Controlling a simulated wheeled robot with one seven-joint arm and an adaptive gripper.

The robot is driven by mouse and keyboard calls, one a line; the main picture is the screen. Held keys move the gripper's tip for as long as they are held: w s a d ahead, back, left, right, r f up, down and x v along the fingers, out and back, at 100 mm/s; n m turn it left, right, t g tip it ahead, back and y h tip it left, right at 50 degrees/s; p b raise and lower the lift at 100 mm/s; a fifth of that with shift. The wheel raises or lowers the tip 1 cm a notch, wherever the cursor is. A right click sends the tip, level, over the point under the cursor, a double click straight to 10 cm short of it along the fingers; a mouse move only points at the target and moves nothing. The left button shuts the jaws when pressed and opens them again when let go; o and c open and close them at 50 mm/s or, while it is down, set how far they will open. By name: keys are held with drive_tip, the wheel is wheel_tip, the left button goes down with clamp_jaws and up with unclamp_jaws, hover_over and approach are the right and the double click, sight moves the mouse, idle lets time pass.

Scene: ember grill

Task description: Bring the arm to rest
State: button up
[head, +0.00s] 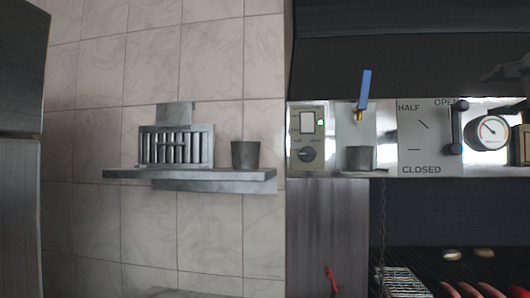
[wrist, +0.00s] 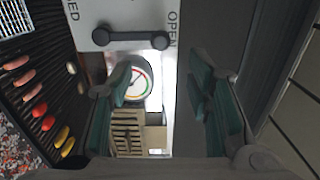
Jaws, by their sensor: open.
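My gripper (wrist: 160,88) is open in the wrist view, with its two teal-padded fingers apart and nothing between the pads. Behind the fingers lie the panel and the round gauge (wrist: 136,83), which the left finger partly covers. The dark damper lever (wrist: 131,39) lies beyond the fingertips, apart from them. In the head view the lever (head: 457,126) stands upright by the OPEN label. A dark grey piece at the right edge of the head view may be part of my arm; it is cut off there.
The grill (wrist: 48,100) holds sausages and vegetables. A wall shelf (head: 190,175) carries a slotted metal rack (head: 177,146) and a grey cup (head: 245,155). Another cup (head: 360,158) stands under a blue-handled tap (head: 364,92). A dark hood (head: 400,65) overhangs the panel.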

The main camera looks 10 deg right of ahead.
drive_tip(key=a+f+n+g+y, duration=0.6)
drive_tip(key=a+f+n, duration=0.4)
drive_tip(key=a+f, duration=1.05)
drive_tip(key=s+a+f+n+g, duration=0.2)
drive_tip(key=s+a+f+n, duration=0.4)
drive_tip(key=f, duration=0.4)
drive_tip(key=s+a+f+n+g, duration=0.3)
drive_tip(key=s+a+f+n, duration=0.2)
drive_tip(key=f, duration=0.5)
drive_tip(key=s+a, duration=0.2)
drive_tip(key=s, duration=0.1)
drive_tip(key=shift+s+f+n+g, duration=0.25)
drive_tip(key=shift+f+n+g, duration=0.05)
drive_tip(key=shift+f+n, duration=0.1)
drive_tip(key=shift+a, duration=0.1)
